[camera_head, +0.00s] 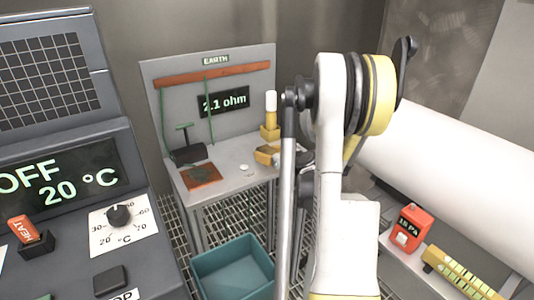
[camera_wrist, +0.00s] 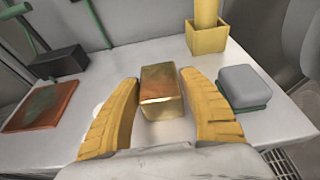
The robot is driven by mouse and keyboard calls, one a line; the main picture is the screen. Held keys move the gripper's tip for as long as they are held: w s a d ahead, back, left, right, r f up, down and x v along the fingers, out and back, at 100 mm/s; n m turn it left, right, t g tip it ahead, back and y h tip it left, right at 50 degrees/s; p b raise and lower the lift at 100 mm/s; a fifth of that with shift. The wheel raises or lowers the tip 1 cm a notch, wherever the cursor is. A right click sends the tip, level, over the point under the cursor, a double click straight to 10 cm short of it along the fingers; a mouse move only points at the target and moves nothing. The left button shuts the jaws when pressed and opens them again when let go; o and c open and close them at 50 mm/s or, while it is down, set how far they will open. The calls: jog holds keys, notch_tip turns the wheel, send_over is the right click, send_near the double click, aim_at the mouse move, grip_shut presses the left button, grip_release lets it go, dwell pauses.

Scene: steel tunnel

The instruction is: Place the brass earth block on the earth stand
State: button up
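The brass block (camera_wrist: 160,84) shows in the wrist view between the two yellow fingers of my gripper (camera_wrist: 160,82). The fingers lie close along its left and right sides; I cannot tell whether they touch it. I also cannot tell whether it rests on the surface or hangs just above it. The earth stand (camera_head: 233,157) is a grey table with an upright EARTH panel and a "2.1 ohm" display. Its pale top (camera_wrist: 215,138) fills much of the wrist view. In the head view my gripper is over the stand's right part, partly hidden behind my arm.
A rusty copper plate (camera_head: 201,174) and a dark block with a green handle (camera_head: 187,150) are on the left of the top. A brass post (camera_head: 270,117) stands behind my gripper. A grey block (camera_wrist: 243,86) is at right. A teal bin (camera_head: 233,268) sits below.

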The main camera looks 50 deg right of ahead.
jog(key=shift+o, duration=0.6)
jog(key=shift+s+r, duration=0.1)
jog(key=shift+r, duration=0.15)
jog(key=p+v, duration=0.3)
jog(key=v, duration=0.8)
jog(key=shift+s+p, duration=0.35)
jog(key=shift+a+r, duration=0.1)
